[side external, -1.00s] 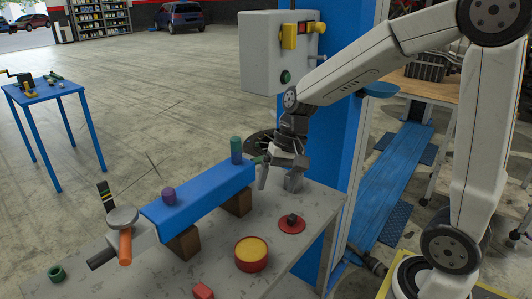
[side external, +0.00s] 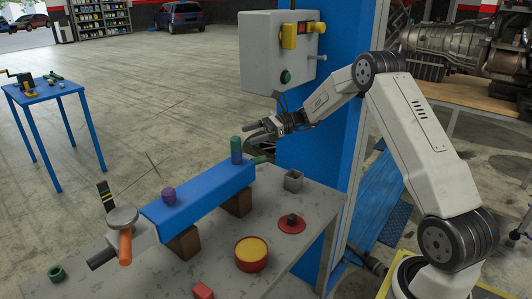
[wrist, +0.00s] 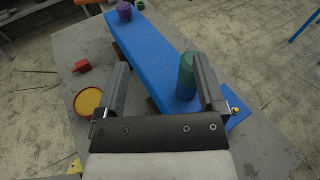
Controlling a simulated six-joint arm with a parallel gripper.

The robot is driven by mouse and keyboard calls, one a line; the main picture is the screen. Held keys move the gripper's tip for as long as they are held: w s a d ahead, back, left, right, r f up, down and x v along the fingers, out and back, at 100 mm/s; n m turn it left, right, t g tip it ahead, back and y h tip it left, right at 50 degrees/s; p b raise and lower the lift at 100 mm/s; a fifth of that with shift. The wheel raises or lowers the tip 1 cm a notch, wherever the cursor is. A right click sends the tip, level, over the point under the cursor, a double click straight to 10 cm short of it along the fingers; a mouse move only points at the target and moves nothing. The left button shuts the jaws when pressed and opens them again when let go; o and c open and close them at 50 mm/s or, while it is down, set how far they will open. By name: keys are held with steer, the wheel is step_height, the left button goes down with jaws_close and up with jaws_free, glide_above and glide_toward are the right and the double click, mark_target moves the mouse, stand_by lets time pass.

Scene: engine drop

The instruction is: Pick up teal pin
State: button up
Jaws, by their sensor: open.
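The teal pin (side external: 237,151) stands upright near the far right end of the blue beam (side external: 200,200). My gripper (side external: 249,136) is open and empty, pointing left at about the height of the pin's top, just beside it. In the wrist view the teal pin (wrist: 187,77) shows between the open fingers, much closer to the right finger. I cannot tell whether that finger touches it. The purple pin (side external: 168,195) stands near the beam's other end.
Brown blocks (side external: 237,203) hold the beam above the grey table (side external: 310,210). On the table are a grey square cup (side external: 293,180), a red disc with a dark knob (side external: 292,223), a yellow-topped red round (side external: 251,253) and a red block (side external: 203,291). A grey control box (side external: 277,55) is behind.

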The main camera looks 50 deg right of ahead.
steer(key=w+d+m+t, duration=0.1)
steer(key=d+m+t, duration=0.1)
steer(key=d, duration=0.3)
glide_toward(235, 146)
steer(key=w+f, duration=0.2)
steer(key=shift+y, duration=0.4)
steer(key=shift+r+x, duration=0.2)
steer(key=shift+x, duration=4)
steer(key=shift+w+d, duration=0.1)
jaws_close()
